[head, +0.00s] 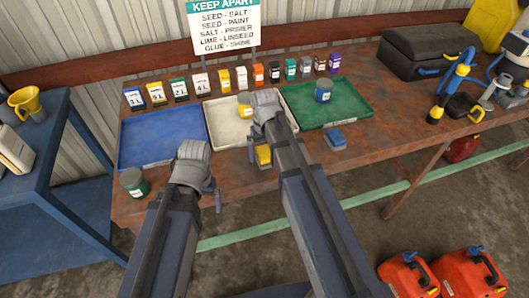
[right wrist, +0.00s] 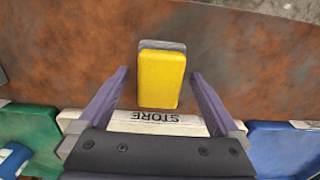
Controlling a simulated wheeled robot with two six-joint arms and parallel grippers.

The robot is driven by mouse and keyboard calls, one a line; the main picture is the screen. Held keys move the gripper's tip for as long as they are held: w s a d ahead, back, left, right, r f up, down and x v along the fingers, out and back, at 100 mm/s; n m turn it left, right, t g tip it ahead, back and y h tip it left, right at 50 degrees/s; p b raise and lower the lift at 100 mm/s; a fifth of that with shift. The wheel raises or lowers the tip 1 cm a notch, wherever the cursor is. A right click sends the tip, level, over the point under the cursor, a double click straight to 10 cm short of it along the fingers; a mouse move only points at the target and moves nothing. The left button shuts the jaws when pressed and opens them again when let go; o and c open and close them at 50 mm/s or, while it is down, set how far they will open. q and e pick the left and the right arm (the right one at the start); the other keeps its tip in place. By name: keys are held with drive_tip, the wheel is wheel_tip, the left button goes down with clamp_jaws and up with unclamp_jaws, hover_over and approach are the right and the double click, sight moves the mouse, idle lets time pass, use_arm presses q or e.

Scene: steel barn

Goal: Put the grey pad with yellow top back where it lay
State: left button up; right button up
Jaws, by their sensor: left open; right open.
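The grey pad with yellow top (head: 263,155) lies on the rusty bench, just in front of the white tray (head: 225,136). In the right wrist view the pad (right wrist: 161,80) shows its yellow face, with a grey strip along the far edge. My right gripper (right wrist: 159,88) is open, with a finger on each side of the pad and a visible gap to both. In the head view its wrist hides part of the white tray. My left gripper (head: 213,194) is open and empty near the bench's front edge.
A blue tray (head: 160,137) and a green tray (head: 345,114) flank the white one. A yellow-labelled item (head: 245,112) is in the white tray and a blue jar (head: 323,92) in the green. A blue pad (head: 336,138) and dark green jar (head: 133,182) stand near the front.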

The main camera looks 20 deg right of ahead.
sight(265, 152)
wheel_tip(265, 152, up, 11)
drive_tip(key=p, duration=1)
